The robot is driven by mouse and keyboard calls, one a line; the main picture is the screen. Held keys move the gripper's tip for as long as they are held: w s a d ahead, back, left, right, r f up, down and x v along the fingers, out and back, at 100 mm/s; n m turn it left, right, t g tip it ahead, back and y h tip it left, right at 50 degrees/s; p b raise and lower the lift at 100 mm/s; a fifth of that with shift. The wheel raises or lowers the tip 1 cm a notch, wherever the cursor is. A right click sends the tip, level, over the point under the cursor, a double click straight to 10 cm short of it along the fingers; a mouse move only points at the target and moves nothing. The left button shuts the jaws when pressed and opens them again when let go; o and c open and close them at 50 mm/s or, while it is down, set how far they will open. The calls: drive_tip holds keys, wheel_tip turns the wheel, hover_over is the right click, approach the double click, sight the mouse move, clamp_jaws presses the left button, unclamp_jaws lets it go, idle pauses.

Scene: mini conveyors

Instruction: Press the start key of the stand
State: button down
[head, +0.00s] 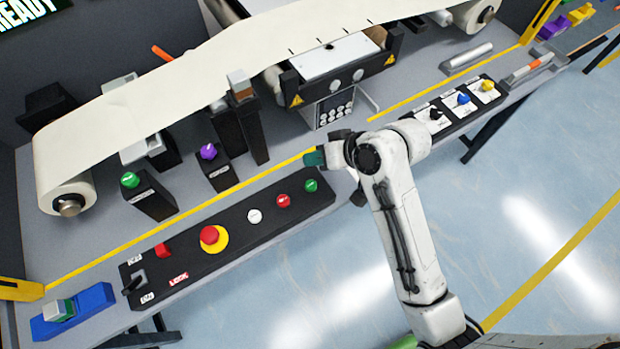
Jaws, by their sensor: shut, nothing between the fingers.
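The stand's black control panel (225,262) lies along the front edge of the bench. A green button (311,185) sits at its right end; it looks like the start key, but its label is too small to read. To its left are a red button (283,200), a white button (254,216) and a red mushroom button (211,236) on a yellow ring. My gripper (312,159) is shut and empty, with teal fingertips. In the picture it appears just above the green button, apart from it. I cannot tell its height over the panel.
A paper web (150,98) runs between rolls behind the panel. Green (130,180) and purple (208,152) knobs stand on black posts. A knob panel (461,107) lies to the right of my arm. A blue block (90,300) lies at the far left. The floor in front is clear.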

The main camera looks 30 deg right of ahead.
drive_tip(key=shift+f, duration=0.2)
drive_tip(key=b, duration=0.7)
hover_over(315, 186)
wheel_tip(315, 186, down, 7)
drive_tip(key=shift+w+r, duration=0.1)
drive_tip(key=shift+r, duration=0.05)
drive_tip(key=shift+f, duration=0.9)
drive_tip(key=shift+f, duration=0.1)
idle(1.0)
drive_tip(key=shift+f, duration=0.3)
drive_tip(key=shift+f+b, duration=0.3)
drive_tip(key=shift+f, duration=0.15)
idle(0.9)
drive_tip(key=shift+r+p, duration=0.85)
drive_tip(key=shift+p, duration=0.15)
drive_tip(key=shift+r, duration=0.1)
